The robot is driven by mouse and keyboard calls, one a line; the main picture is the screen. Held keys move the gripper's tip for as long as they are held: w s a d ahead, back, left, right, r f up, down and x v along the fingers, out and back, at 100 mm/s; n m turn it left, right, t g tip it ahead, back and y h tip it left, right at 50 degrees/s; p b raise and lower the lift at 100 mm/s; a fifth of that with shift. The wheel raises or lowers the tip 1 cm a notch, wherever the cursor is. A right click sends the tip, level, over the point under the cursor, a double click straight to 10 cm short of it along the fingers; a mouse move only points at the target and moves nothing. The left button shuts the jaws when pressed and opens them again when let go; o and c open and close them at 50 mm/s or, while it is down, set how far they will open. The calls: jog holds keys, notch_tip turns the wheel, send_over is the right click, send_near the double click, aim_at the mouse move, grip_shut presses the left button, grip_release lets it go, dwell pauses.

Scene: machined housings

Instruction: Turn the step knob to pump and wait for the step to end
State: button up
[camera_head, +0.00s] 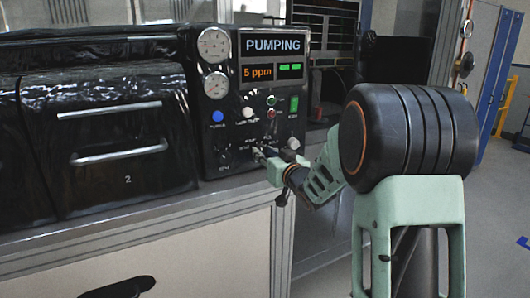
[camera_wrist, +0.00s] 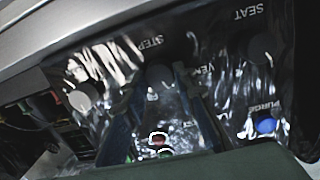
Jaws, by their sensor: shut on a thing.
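The dark control panel (camera_head: 243,130) stands on the bench, with its display (camera_head: 273,45) reading "PUMPING" and a smaller readout below it showing 5 ppm beside green bars. My gripper (camera_head: 261,156) reaches the lower part of the panel from the right. In the wrist view its two fingers (camera_wrist: 158,88) are on either side of the step knob (camera_wrist: 157,74), below the "STEP" lettering, and shut on it. The fingers hide part of the knob, and its pointer position cannot be read.
Two round gauges (camera_head: 214,46) sit at the panel's upper left. A blue purge button (camera_wrist: 265,126), a seat knob (camera_wrist: 260,50) and another pale knob (camera_wrist: 85,97) surround my fingers. A green switch (camera_head: 294,104) is at the right. Drawers (camera_head: 113,130) stand left.

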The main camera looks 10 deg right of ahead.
dwell(0.4)
jog(key=o, duration=1.2)
jog(key=shift+c, duration=0.2)
jog(key=f+v, duration=0.1)
jog(key=v, duration=1.1)
jog(key=shift+r, duration=0.5)
